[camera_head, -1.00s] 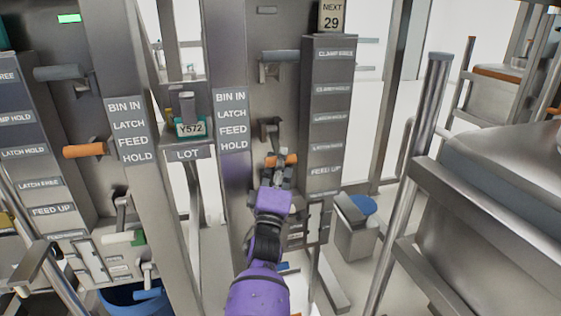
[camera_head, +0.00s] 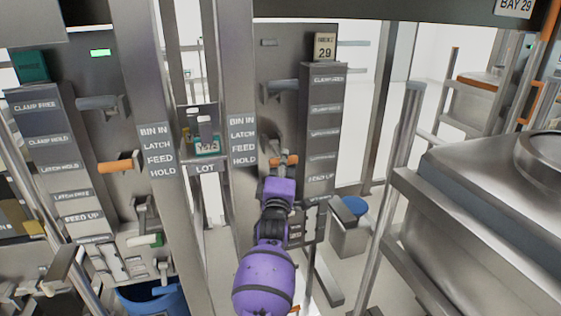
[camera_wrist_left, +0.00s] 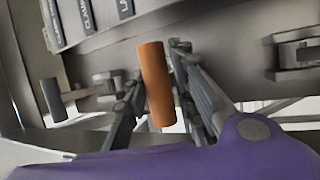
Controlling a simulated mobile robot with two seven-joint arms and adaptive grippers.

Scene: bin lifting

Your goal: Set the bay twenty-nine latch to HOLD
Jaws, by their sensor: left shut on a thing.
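The bay 29 latch has an orange handle (camera_head: 287,160) on the grey panel, left of the label strip (camera_head: 323,118). Its height is near the lower labels, whose text is too blurred to read surely. My left gripper (camera_head: 281,166), on the purple arm, is shut on this handle. In the left wrist view the orange handle (camera_wrist_left: 157,85) stands between the two dark fingers. The latch mount is partly hidden behind my gripper. My right gripper is in no view.
A neighbouring bay at left has its own orange handle (camera_head: 118,164) and a grey lever (camera_head: 98,103). Another grey lever (camera_head: 283,87) sticks out above my gripper. A steel vessel (camera_head: 480,190) stands at right. A blue bin (camera_head: 150,300) is at lower left.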

